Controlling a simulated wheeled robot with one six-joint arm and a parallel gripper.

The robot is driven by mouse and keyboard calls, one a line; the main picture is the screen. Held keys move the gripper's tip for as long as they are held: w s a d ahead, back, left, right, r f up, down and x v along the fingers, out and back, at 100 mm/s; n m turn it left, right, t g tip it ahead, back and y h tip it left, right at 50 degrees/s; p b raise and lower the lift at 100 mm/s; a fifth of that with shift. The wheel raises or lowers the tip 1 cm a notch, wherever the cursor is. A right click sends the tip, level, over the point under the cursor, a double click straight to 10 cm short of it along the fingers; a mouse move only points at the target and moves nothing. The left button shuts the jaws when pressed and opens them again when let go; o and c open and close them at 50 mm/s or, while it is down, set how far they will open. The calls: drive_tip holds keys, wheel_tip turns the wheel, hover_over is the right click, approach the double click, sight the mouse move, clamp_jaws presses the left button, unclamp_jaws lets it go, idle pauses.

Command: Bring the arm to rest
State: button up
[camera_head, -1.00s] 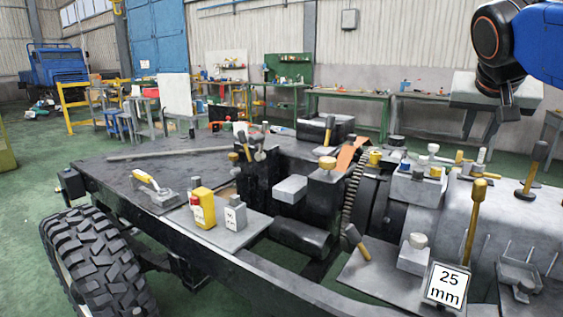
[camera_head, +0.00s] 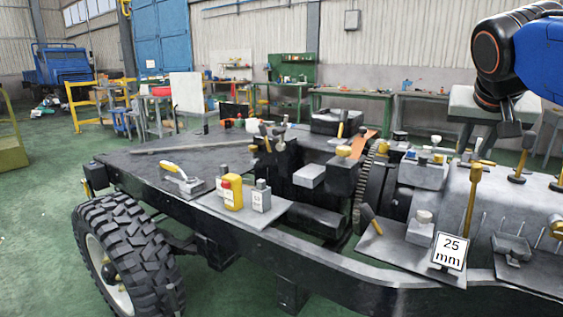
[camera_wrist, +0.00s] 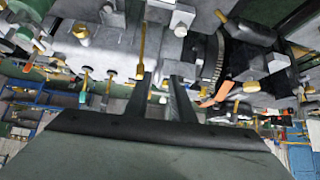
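My arm shows at the upper right of the head view, with a blue link and a dark joint with an orange ring. It is bent and raised above the far right of the chassis (camera_head: 330,262). My gripper (camera_wrist: 161,78) shows in the wrist view as two dark fingers. They stand apart with a gap between them, and I see nothing held. The wrist view looks across the chassis parts, which appear upside down. The fingertips look clear of these parts, though the exact distance cannot be told.
On the chassis stand a yellow block (camera_head: 233,195), a grey block (camera_head: 261,198), a trowel-like tool (camera_head: 182,181), a "25 mm" sign (camera_head: 449,251) and several upright handles. A big tyre (camera_head: 128,255) is at lower left. Green floor (camera_head: 40,230) is open at left. Workbenches line the back.

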drive_tip(key=s+a+f+n+g+y, duration=0.1)
drive_tip(key=s+f, duration=0.4)
drive_tip(key=f, duration=0.5)
drive_tip(key=s+a+f+n+y, duration=0.2)
drive_tip(key=s+a+f, duration=0.4)
drive_tip(key=f, duration=0.5)
drive_tip(key=s+a+f+n+g+y, duration=0.1)
drive_tip(key=s+a+f+n, duration=0.2)
drive_tip(key=f, duration=0.7)
drive_tip(key=shift+s+a+f+g, duration=0.3)
drive_tip(key=shift+s+a, duration=0.05)
drive_tip(key=shift+s, duration=0.85)
